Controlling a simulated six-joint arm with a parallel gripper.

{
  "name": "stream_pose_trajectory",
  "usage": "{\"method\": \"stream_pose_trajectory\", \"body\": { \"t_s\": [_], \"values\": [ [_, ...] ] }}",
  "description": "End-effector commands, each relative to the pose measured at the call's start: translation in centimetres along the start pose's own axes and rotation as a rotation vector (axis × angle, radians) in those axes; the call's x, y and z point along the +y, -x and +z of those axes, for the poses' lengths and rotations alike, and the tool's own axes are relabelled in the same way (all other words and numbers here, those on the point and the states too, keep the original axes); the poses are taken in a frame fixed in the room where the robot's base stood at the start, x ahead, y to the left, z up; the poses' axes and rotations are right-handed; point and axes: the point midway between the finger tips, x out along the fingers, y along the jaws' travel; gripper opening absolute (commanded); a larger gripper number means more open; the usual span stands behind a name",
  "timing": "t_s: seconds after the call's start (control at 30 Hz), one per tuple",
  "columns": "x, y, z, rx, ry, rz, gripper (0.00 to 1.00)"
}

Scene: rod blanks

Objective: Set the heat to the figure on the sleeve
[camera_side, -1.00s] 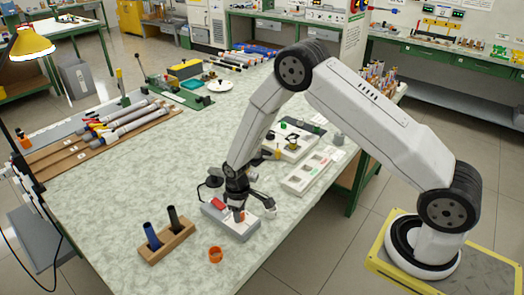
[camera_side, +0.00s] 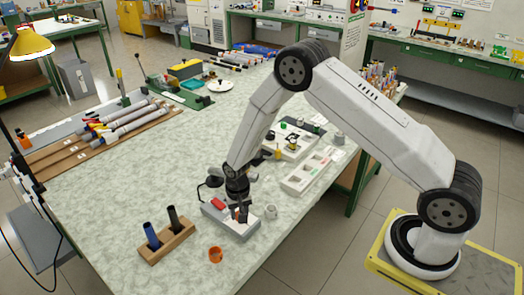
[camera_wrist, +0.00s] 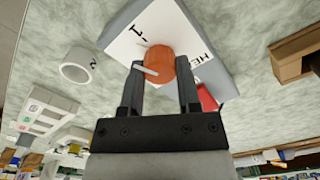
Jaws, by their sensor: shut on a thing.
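The grey heat box (camera_side: 224,226) stands on the bench with a white dial face (camera_wrist: 128,47) and a "1" mark. My gripper (camera_side: 241,213) points down over the box. In the wrist view its fingers (camera_wrist: 160,75) are shut on the orange knob (camera_wrist: 160,62), one on each side. A white pointer on the knob points left. A pale sleeve (camera_side: 271,212) stands beside the box, apart from it. In the wrist view the sleeve (camera_wrist: 79,67) bears a figure that looks like 2. Part of the dial is hidden behind the knob and fingers.
A red part (camera_side: 218,203) sits on the box top. A wooden block (camera_side: 168,245) holds a blue rod and a dark rod. An orange ring (camera_side: 215,254) lies near the front edge. A white sectioned tray (camera_side: 309,170) lies behind. The left-middle bench is clear.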

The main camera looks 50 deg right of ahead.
Motion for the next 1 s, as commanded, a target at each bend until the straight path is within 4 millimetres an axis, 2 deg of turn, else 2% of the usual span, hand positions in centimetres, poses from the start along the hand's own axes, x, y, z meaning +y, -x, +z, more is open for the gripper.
{"method": "stream_pose_trajectory", "body": {
  "t_s": [0.2, 0.43, 1.0],
  "values": [
    [0.02, 0.01, 0.03, -0.001, -0.181, 0.001, 0.00],
    [0.02, 0.01, 0.03, -0.001, -0.307, 0.001, 0.00],
    [0.02, 0.01, 0.04, -0.001, -0.361, 0.001, 0.00]
  ]
}}
